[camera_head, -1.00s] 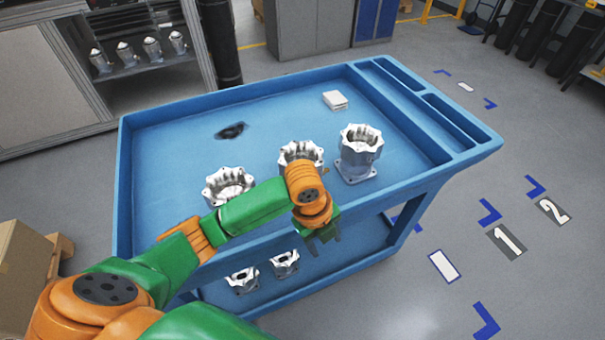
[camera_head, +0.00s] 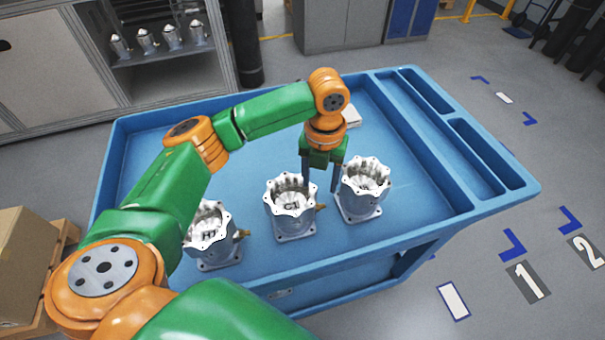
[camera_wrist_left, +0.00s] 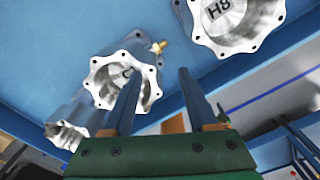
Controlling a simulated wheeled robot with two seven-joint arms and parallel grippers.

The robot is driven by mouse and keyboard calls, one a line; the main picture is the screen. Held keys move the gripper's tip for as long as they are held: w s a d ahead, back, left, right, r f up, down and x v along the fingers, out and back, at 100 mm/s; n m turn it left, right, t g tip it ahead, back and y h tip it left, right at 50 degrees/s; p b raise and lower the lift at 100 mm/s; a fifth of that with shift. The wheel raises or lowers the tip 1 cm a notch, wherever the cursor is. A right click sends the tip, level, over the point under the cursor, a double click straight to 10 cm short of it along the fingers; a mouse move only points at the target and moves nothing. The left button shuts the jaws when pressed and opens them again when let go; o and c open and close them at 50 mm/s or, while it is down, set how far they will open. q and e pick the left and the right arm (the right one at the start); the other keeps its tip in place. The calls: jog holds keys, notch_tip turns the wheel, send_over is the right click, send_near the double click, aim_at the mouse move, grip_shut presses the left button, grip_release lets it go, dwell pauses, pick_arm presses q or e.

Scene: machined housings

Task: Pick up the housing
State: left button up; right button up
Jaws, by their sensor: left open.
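Three silver machined housings with scalloped flanged tops stand upright on the blue cart (camera_head: 415,205): a left housing (camera_head: 218,252), partly hidden by my arm, a middle housing (camera_head: 290,222) and a right housing (camera_head: 362,204). My left gripper (camera_head: 320,188) is open and empty, fingers pointing down, just behind and between the middle and right housings. In the left wrist view my left gripper (camera_wrist_left: 158,72) shows its two fingers apart; one finger overlaps a housing marked C (camera_wrist_left: 103,80). A housing marked H8 (camera_wrist_left: 238,40) is at upper right. My right gripper is not in view.
A white block (camera_head: 351,117) lies near the back of the tray, beyond my gripper. The cart has raised rims and slotted compartments (camera_head: 484,155) on the right. A cabinet shelf (camera_head: 165,62) with several metal parts stands at the back left. A cardboard box (camera_head: 25,250) is at left.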

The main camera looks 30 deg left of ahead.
aim_at(312, 197)
pick_arm(q)
jog(key=s+f, duration=0.1)
jog(key=s+f+p, duration=0.1)
jog(key=s, duration=0.1)
jog(key=shift+s+a+f, duration=0.1)
jog(key=shift+s+a, duration=0.05)
jog(key=shift+s, duration=0.1)
jog(key=shift+w+f, duration=0.25)
jog(key=shift+f, duration=0.85)
jog(key=shift+w+f, duration=0.2)
jog(key=shift+w, duration=0.15)
jog(key=shift+s+r, duration=0.15)
jog(key=shift+s, duration=0.05)
grip_shut()
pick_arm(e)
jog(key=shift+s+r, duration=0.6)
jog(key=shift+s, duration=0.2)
pick_arm(q)
jog(key=shift+w, duration=0.1)
